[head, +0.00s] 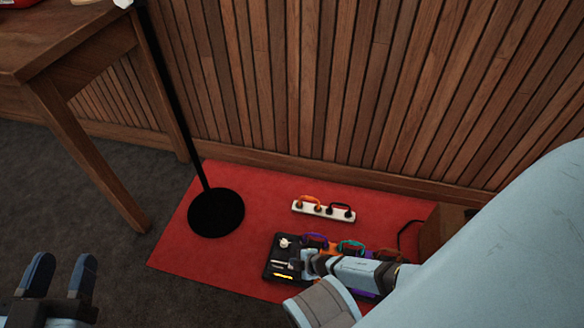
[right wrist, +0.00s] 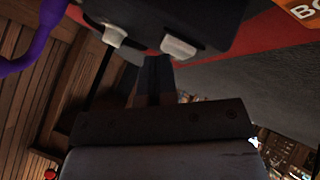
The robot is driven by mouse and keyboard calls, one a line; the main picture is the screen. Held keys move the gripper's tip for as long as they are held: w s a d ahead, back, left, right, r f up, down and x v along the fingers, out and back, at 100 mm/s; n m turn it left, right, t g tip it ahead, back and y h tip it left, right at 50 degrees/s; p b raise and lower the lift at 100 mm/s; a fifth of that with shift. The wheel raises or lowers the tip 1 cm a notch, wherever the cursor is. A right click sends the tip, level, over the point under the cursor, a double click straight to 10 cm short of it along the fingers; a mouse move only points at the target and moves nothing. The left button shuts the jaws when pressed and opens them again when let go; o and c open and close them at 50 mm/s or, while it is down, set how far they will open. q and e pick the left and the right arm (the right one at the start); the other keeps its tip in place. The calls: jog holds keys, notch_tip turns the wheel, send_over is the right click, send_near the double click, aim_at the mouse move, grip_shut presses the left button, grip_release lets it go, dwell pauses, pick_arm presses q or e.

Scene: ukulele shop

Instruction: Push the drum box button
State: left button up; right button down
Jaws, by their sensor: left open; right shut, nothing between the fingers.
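A black box (head: 278,262) with light controls and a small yellow mark lies on the red mat. It is probably the drum box, but no label is readable. My right gripper (head: 308,264) reaches in from the right and is at the box's right side, partly covering it. In the right wrist view the shut, empty fingers (right wrist: 155,78) point toward a dark box (right wrist: 190,18) with two pale knobs or switches. I cannot tell whether they touch it. My left gripper (head: 60,266) is open and empty at the lower left, far from the box.
The red mat (head: 265,185) lies against the slatted wall. A stand with a round black base (head: 216,212), a white power strip (head: 323,210) and coloured cables (head: 352,246) are around the box. A wooden table (head: 85,150) stands left. An orange item (right wrist: 300,12) shows in the right wrist view.

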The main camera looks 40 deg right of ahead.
jog(key=a, duration=0.2)
jog(key=a+r+p, duration=0.1)
jog(key=shift+w+a, duration=0.2)
jog(key=shift+w, duration=0.05)
pick_arm(q)
jog(key=shift+w+d+r, duration=0.1)
jog(key=shift+d+r, duration=0.05)
jog(key=shift+r, duration=0.35)
pick_arm(e)
jog(key=shift+s, duration=0.2)
jog(key=shift+r, duration=0.2)
pick_arm(q)
jog(key=s+n+p, duration=0.1)
jog(key=n+p, duration=0.1)
jog(key=p, duration=0.1)
jog(key=s+d+n+g+p, duration=0.1)
jog(key=n+p, duration=0.1)
jog(key=p, duration=0.1)
jog(key=shift+s+y, duration=0.4)
pick_arm(e)
jog(key=r, duration=0.5)
jog(key=shift+d+r, duration=0.35)
jog(key=shift+r, duration=0.05)
pick_arm(q)
jog(key=shift+r, duration=0.2)
